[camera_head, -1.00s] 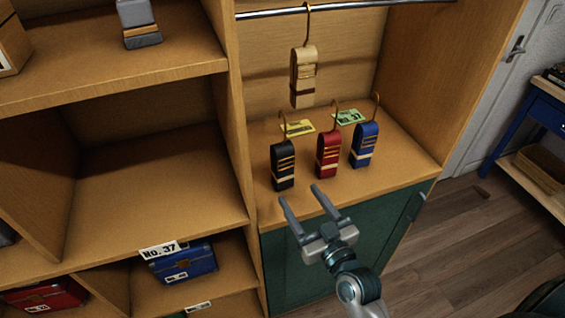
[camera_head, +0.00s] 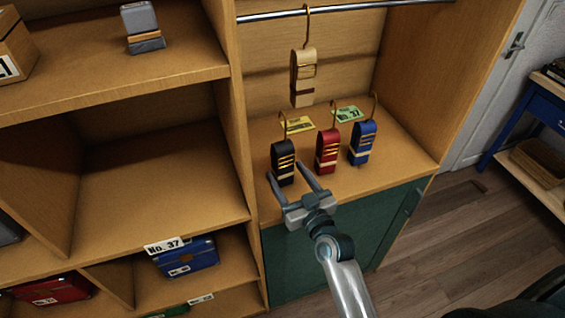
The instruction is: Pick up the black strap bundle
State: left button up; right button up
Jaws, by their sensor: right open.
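The black strap bundle (camera_head: 283,160) stands on the wooden cabinet shelf, with gold bands, a pale band low down and a hook on top. My right gripper (camera_head: 284,172) is open, its two fingers reaching toward the lower part of the black bundle, one on its left and one on its right in the picture. I cannot tell whether the fingers touch it. My left gripper is not in view.
A red strap bundle (camera_head: 327,152) stands close to the right finger, and a blue one (camera_head: 363,143) stands further right. A beige bundle (camera_head: 303,78) hangs from the metal rail (camera_head: 350,10). A yellow card (camera_head: 298,125) and a green card (camera_head: 348,114) lie behind. A wooden divider (camera_head: 232,110) stands to the left.

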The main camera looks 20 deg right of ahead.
aim_at(286, 166)
jog(key=shift+w+r, duration=0.25)
jog(key=shift+w, duration=0.2)
jog(key=w+p, duration=0.2)
jog(key=w, duration=0.1)
jog(key=shift+d+r, duration=0.1)
jog(key=shift+w, duration=0.55)
jog(key=shift+c, duration=0.6)
jog(key=c, duration=1.2)
jog(key=shift+o, duration=0.2)
notch_tip(286, 166, up, 10)
jog(key=shift+f+b, duration=0.1)
jog(key=shift+b, duration=0.5)
